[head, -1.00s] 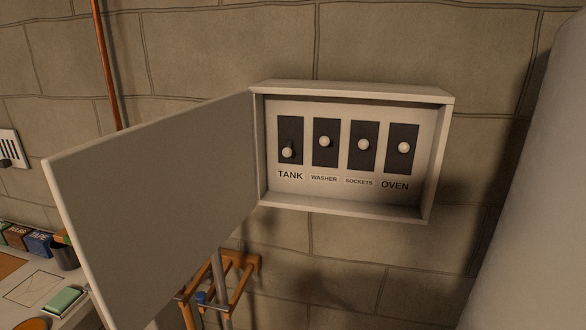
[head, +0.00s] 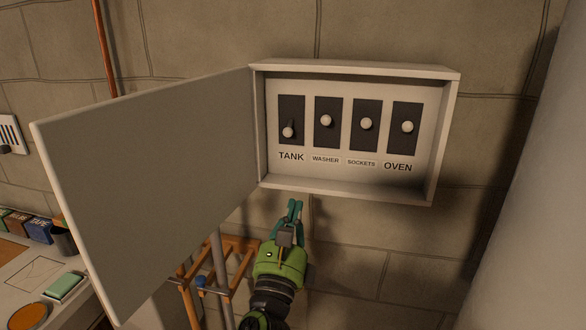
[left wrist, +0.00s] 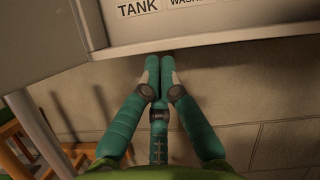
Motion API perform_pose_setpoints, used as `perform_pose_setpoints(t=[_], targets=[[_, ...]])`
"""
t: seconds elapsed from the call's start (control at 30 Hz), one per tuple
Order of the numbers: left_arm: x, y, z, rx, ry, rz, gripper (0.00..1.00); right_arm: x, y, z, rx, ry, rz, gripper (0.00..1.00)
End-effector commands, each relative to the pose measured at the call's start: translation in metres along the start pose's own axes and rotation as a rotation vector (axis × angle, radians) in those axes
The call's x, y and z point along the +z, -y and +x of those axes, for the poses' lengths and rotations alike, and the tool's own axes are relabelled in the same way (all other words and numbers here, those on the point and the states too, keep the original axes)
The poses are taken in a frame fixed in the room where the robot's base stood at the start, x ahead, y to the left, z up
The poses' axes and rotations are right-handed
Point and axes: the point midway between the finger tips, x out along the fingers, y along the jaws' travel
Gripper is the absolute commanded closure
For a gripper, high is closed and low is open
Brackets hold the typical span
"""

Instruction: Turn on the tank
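The fuse box (head: 352,190) hangs on the wall with its door (head: 150,180) open to the left. Inside is a row of switches with pale round knobs. The TANK switch (head: 288,132), at the far left, has its knob low; the WASHER, SOCKETS and OVEN knobs sit higher. The TANK label (head: 291,156) is under its switch and also shows at the top of the left wrist view (left wrist: 137,8). My left gripper (head: 294,208) is below the box's lower edge, under the TANK switch, fingers together and empty. In the left wrist view, its fingertips (left wrist: 159,65) are side by side.
The open door stands left of my left gripper. A wooden rack (head: 225,262) is below the box. A bench (head: 70,305) with a green block (head: 64,286) and small boxes is at lower left. A large pale rounded surface (head: 535,210) fills the right side.

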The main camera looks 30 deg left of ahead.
Motion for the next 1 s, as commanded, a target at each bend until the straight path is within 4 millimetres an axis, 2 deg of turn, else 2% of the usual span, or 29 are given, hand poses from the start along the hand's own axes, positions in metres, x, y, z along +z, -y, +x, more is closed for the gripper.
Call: perform_pose_setpoints(t=[0.03,0.1,0.2,0.5,0.63,0.77,1.0], targets=[[0.023,0.004,-0.001,-0.004,0.053,0.041,1.00,0.001,0.001,0.001,-0.001,0.001,-0.001,0.60],[0.044,0.007,-0.003,-0.002,0.103,0.087,1.00,0.001,0.001,0.002,-0.001,0.001,-0.001,0.60],[0.059,0.009,-0.005,0.001,0.138,0.121,1.00,0.001,0.001,0.002,-0.002,0.001,-0.001,0.60],[0.060,0.009,-0.005,0.001,0.141,0.125,1.00,0.000,0.005,0.001,-0.006,0.001,0.000,0.60],[0.062,0.009,0.002,0.001,0.142,0.126,1.00,0.000,0.005,-0.003,-0.006,0.000,0.000,0.60],[0.067,0.010,0.021,0.002,0.143,0.125,1.00,-0.001,0.005,-0.012,-0.006,0.000,0.000,0.60],[0.073,0.011,0.065,0.001,0.141,0.124,1.00,-0.003,0.004,-0.030,-0.006,0.000,0.001,0.60]])
